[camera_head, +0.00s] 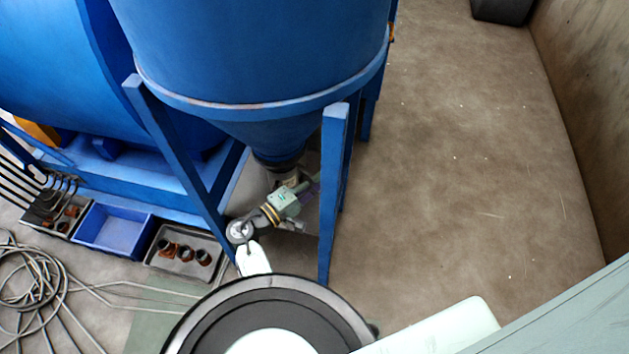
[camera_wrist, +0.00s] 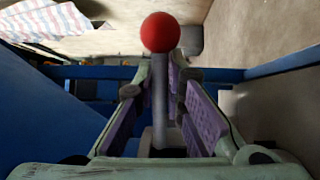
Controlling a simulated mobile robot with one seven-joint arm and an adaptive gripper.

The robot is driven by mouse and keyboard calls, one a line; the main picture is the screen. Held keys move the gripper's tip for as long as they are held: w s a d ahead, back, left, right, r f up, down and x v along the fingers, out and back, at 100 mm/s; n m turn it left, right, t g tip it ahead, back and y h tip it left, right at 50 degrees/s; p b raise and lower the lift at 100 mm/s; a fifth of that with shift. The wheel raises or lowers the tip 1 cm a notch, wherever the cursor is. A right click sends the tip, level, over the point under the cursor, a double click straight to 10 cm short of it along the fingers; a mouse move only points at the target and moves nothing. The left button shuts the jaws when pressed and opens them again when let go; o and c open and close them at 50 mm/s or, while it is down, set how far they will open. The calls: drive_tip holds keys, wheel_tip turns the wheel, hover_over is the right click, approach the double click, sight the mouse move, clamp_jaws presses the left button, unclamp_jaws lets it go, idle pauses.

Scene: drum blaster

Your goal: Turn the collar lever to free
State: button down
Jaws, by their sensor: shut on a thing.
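The collar lever (camera_wrist: 160,100) is a grey rod with a red ball knob (camera_wrist: 160,32), standing upright in the middle of the wrist view. My gripper (camera_wrist: 158,76) has its two purple-padded fingers on either side of the rod, shut on it below the knob. The lever's lower end and pivot are hidden by my gripper. In the head view my gripper (camera_head: 309,187) is beneath the blue hopper cone (camera_head: 265,140), near its outlet. The lever cannot be made out there.
Blue support legs (camera_head: 331,200) and (camera_head: 175,155) stand close on both sides of my arm. A blue bin (camera_head: 112,232) and a grey tray with several rusty fittings (camera_head: 160,268) lie at left, with coiled hoses (camera_head: 30,275). The floor at right is clear.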

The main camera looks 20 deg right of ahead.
drive_tip(key=shift+d, duration=0.1)
drive_tip(key=c, duration=1.6)
unclamp_jaws()
drive_tip(key=shift+c, duration=0.2)
drive_tip(key=r+v, duration=0.1)
drive_tip(key=v, duration=1.1)
drive_tip(key=shift+f, duration=0.45)
